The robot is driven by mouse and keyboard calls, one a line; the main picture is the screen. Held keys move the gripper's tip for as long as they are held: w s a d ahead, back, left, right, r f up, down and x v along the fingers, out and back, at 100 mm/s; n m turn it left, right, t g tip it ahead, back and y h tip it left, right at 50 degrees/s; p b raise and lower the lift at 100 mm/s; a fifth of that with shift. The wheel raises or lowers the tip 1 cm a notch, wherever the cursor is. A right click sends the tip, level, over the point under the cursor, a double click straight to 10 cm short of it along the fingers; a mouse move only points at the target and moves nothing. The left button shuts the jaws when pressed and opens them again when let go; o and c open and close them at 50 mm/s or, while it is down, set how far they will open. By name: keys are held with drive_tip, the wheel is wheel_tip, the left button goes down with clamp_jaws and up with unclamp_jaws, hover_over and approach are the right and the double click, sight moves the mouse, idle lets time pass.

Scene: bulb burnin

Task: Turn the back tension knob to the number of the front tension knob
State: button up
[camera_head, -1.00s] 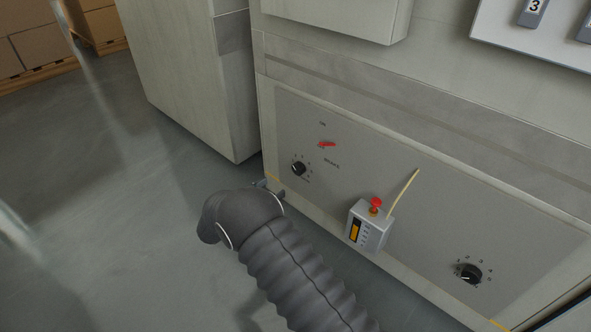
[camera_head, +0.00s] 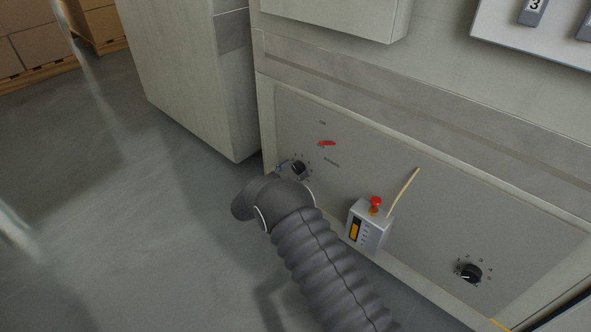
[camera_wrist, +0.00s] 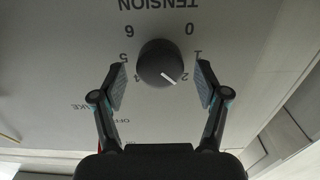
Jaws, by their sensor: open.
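A round black tension knob (camera_head: 298,167) sits at the left of the grey panel. It fills the middle of the wrist view (camera_wrist: 160,62), with the word TENSION upside down above it; its white pointer line is at the numeral 2. My gripper (camera_wrist: 160,88) is open, with one finger on each side of this knob and small gaps visible. Another black knob (camera_head: 471,273) is at the panel's lower right, ringed by small numerals. Its pale mark points left, but its exact number is too small to be sure of. No front or back label is readable.
A red lever (camera_head: 327,143) is above and right of the left knob. A grey box (camera_head: 368,232) with a red button (camera_head: 376,202) and a pale yellow rod stands out from the panel between the knobs. A cabinet (camera_head: 195,80) is left; open floor lies before it.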

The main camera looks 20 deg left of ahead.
drive_tip(key=shift+w+d, duration=0.2)
drive_tip(key=shift+w, duration=0.25)
drive_tip(key=c, duration=1.2)
drive_tip(key=shift+o, duration=0.2)
